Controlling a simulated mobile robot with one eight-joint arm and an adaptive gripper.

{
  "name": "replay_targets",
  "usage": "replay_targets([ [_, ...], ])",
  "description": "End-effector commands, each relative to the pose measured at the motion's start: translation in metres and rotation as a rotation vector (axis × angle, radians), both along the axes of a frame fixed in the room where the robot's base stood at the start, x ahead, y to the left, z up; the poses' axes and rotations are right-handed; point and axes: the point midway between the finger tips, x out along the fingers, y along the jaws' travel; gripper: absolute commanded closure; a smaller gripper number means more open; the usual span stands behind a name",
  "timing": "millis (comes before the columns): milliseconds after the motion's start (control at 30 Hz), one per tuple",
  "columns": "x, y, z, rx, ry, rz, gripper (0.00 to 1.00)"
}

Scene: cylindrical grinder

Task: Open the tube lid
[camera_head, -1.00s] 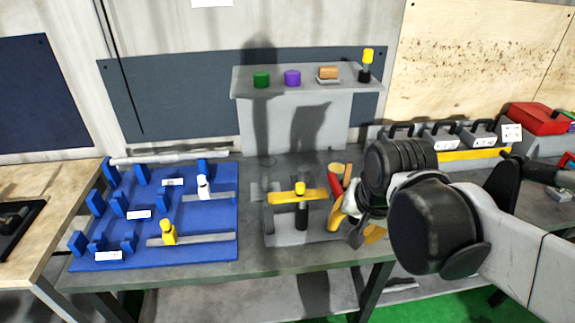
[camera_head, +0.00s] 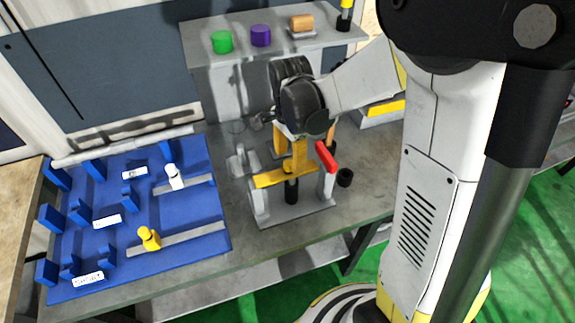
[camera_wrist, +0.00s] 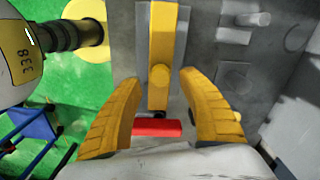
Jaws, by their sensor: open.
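A grey stand (camera_head: 262,212) on the bench carries a yellow bar lid (camera_head: 268,180) across its top, with a round yellow knob. A black tube (camera_head: 292,192) stands upright under the bar. A red handle (camera_head: 326,157) sits at the bar's right end. In the wrist view the yellow bar (camera_wrist: 163,30), its knob and the red handle (camera_wrist: 157,128) lie between my two yellow fingers. My gripper (camera_wrist: 160,77) is open, one finger on each side of the bar, apart from the knob. In the head view my arm partly hides the fingers.
A blue fixture board (camera_head: 120,265) with a white and a yellow clamp is left of the stand. A grey shelf (camera_head: 210,55) behind holds green and purple cylinders. The bench front edge is close.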

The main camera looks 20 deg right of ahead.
Motion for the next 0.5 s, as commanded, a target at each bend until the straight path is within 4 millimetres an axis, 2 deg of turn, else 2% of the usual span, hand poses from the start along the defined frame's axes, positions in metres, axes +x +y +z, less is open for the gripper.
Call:
replay_targets([
  [33,0.000,0.000,-0.012,0.000,0.000,0.000,0.52],
  [200,0.000,0.000,-0.032,0.000,0.000,0.001,0.52],
  [500,0.000,0.000,-0.039,0.000,-0.001,0.001,0.52],
])
